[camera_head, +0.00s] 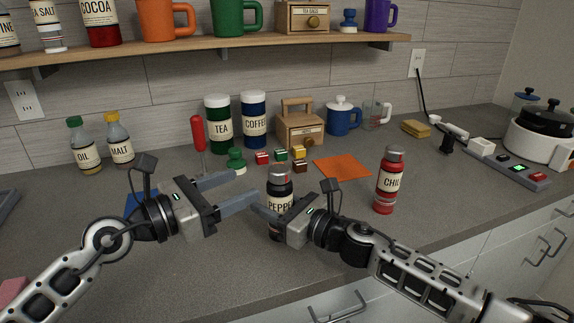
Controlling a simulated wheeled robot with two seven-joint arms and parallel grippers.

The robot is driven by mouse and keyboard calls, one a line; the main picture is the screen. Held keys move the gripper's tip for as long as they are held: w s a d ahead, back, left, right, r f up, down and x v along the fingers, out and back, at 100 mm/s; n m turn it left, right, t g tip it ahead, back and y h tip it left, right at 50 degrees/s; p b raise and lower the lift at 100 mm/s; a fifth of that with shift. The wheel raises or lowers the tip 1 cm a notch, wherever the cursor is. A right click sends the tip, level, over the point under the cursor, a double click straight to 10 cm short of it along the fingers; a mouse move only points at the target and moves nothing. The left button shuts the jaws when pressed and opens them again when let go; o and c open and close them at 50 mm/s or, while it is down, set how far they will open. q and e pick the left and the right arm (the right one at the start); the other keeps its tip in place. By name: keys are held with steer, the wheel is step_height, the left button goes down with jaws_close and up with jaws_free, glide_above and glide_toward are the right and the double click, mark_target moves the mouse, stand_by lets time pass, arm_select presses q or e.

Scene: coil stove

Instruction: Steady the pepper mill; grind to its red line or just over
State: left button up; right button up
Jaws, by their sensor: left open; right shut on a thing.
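The pepper mill (280,187) stands upright on the counter at the centre, black with a cream label and a grey top bearing a red mark. My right gripper (272,214) is shut on its body from the lower right and hides part of the label and base. My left gripper (246,184) is open and empty just left of the mill, its fingers pointing right; its nearer fingertip is close to the mill. I cannot tell whether they touch. The exact setting of the mill's top is too small to read.
A red chili bottle (389,182) stands right of the mill. Behind are a green stamp-like object (236,160), small coloured boxes (281,156), an orange cloth (342,167), and tea (219,125) and coffee (254,120) canisters. The counter front right is clear.

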mark_target(287, 165)
arm_select(q)
steer(key=x, duration=1.1)
steer(key=shift+w+d, duration=0.2)
steer(key=shift+d, duration=0.1)
steer(key=c, duration=1)
